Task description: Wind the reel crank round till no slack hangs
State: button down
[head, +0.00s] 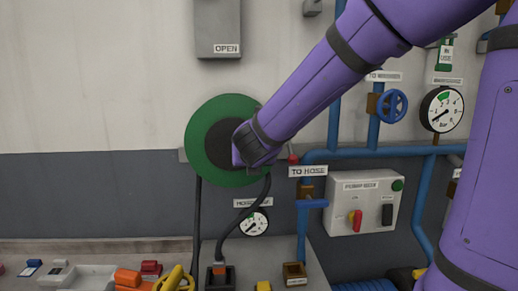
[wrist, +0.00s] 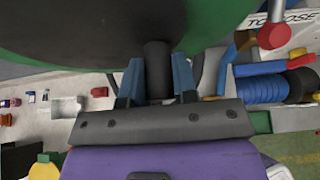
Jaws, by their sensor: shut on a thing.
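The reel is a green disc (head: 196,146) with a dark hub, mounted on the wall in the head view. Its green edge and dark hub also fill the top of the wrist view (wrist: 245,12). In the wrist view my gripper (wrist: 157,88) has its blue fingers on either side of the dark crank handle (wrist: 157,66), shut on it. In the head view my wrist covers the crank and the right part of the hub. A black hose (head: 249,208) hangs from the reel in a curve to a dark box below. Another dark strand (head: 197,222) drops straight down at left.
A red knob (head: 293,158) sits just right of the reel. Blue pipes (head: 345,153), gauges and a white switch box (head: 364,201) are on the wall at right. A grey box (head: 218,28) hangs above. The bench below holds several coloured parts.

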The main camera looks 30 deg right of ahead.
jog(key=shift+r, duration=0.1)
jog(key=shift+d+r, duration=0.3)
jog(key=shift+r, duration=0.3)
jog(key=shift+r, duration=0.1)
jog(key=shift+r, duration=0.15)
jog(key=c, duration=0.6)
grip_release()
jog(key=shift+s, duration=0.1)
jog(key=s+a, duration=0.3)
jog(key=s, duration=0.5)
jog(key=shift+s+a, duration=0.15)
jog(key=shift+a, duration=0.1)
